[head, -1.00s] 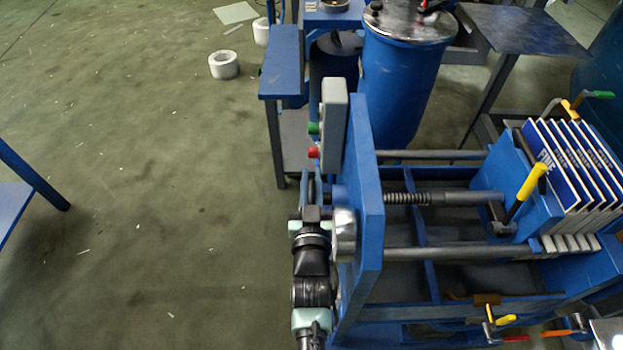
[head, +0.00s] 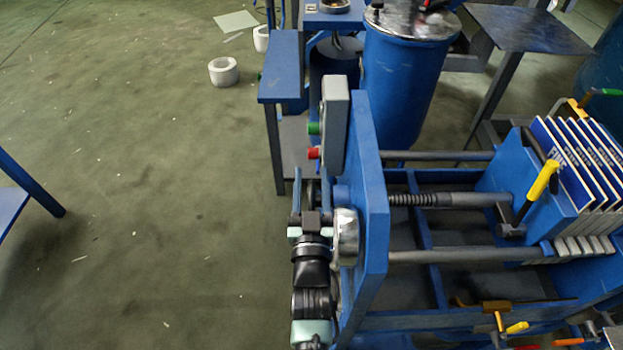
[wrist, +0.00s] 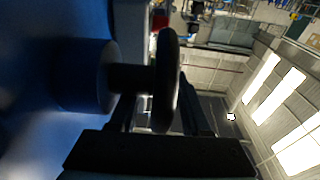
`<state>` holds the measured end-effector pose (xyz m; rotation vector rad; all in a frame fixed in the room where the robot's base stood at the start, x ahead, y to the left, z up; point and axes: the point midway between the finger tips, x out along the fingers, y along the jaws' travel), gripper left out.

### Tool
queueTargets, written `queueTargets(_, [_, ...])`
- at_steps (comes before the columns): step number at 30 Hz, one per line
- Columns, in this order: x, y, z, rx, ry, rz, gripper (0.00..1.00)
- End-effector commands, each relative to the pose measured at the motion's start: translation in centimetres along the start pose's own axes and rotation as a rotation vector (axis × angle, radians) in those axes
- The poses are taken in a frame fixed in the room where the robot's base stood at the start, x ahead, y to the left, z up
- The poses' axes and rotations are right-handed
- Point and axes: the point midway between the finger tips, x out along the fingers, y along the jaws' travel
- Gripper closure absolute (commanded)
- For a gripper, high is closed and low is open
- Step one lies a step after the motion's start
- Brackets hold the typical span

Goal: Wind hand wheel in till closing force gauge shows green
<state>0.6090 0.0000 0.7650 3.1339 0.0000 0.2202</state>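The hand wheel (wrist: 167,80) shows in the wrist view as a dark rim seen nearly edge-on, on a dark shaft from a blue cylinder (wrist: 82,75). My gripper (wrist: 158,100) has one finger on each side of the rim, with gaps visible; it looks open. In the head view my gripper (head: 311,182) is at the left face of the press's blue end plate (head: 368,190), with little of the wheel visible. A chrome round housing (head: 346,238), possibly the closing force gauge, sits on that plate. It is edge-on, so its dial is hidden.
A grey control box (head: 335,122) with green and red buttons stands just beyond my gripper. A threaded spindle (head: 430,200) runs right towards the filter plates (head: 585,160). A blue stand (head: 280,70) and blue tank (head: 403,80) stand behind. Floor at left is largely free.

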Motion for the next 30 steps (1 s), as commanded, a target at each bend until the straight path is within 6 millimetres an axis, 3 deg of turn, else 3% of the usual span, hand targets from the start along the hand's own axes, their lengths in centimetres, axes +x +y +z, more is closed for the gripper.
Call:
queueTargets(8, [-0.9, 0.0, 0.1, 0.0, -0.003, 0.0, 0.53])
queueTargets(21, [-9.2, 0.0, 0.1, 0.0, -0.005, 0.0, 0.53])
queueTargets(30, [-12.6, 0.0, 0.0, 0.0, -0.001, 0.0, 0.53])
